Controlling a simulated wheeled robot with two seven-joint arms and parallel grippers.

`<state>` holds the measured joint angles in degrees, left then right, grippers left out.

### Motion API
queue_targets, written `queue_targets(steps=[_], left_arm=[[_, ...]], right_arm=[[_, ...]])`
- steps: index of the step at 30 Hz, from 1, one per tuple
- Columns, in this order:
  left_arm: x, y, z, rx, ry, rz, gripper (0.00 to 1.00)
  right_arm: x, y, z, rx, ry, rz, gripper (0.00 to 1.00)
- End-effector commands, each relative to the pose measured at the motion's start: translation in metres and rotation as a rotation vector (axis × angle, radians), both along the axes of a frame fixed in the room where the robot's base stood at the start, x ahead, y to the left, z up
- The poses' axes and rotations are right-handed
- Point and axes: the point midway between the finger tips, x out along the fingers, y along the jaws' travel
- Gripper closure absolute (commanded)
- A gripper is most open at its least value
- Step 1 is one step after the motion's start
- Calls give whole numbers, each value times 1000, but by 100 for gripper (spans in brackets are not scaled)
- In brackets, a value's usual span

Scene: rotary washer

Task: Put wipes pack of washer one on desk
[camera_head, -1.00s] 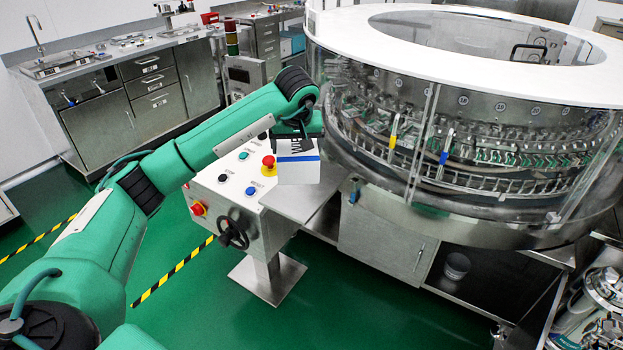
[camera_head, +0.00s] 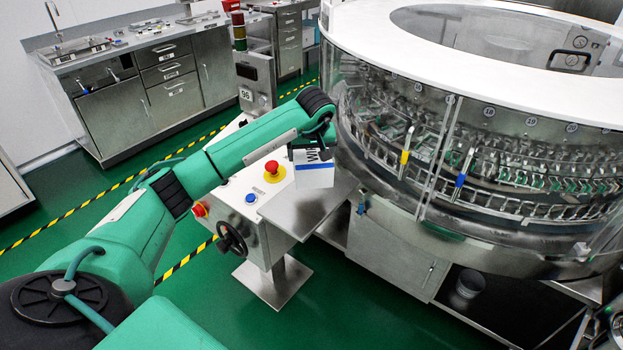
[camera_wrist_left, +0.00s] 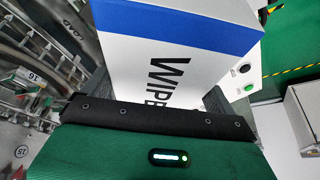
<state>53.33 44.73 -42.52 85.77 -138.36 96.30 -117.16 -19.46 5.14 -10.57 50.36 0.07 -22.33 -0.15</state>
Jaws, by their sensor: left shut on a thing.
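The wipes pack (camera_head: 314,173) is a white box with a blue band and dark lettering that begins "WIP". It fills much of the left wrist view (camera_wrist_left: 165,50). My left gripper (camera_head: 312,148) is shut on the pack and holds it over or at the small steel shelf (camera_head: 310,215) in front of the washer. I cannot tell whether the pack touches the shelf. A steel counter with sinks and drawers, perhaps the desk (camera_head: 90,62), stands at the back left. My right gripper is not in view.
The round glass-walled washer (camera_head: 480,160) fills the right side, close to my left gripper. A control box with a red emergency button (camera_head: 272,170) stands under my left forearm. A post with a "96" plate (camera_head: 246,94) stands behind it. Green floor (camera_head: 70,195) is open at the left.

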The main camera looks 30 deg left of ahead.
Motion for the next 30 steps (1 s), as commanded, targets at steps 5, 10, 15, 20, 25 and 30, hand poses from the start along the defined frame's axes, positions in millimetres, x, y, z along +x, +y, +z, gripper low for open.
queue_targets(steps=[5,10,15,20,25,30], left_arm=[[-1,-1,-39,-2,2,0,41],[0,0,-53,-2,-2,1,41],[0,-1,-69,-1,2,0,41],[0,-1,-93,-2,1,0,41],[0,0,-97,1,-2,0,41],[0,0,-99,1,-2,0,41]], right_arm=[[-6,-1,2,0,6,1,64],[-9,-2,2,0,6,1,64],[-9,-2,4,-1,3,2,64],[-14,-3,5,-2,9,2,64],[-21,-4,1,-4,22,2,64],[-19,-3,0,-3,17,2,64]])
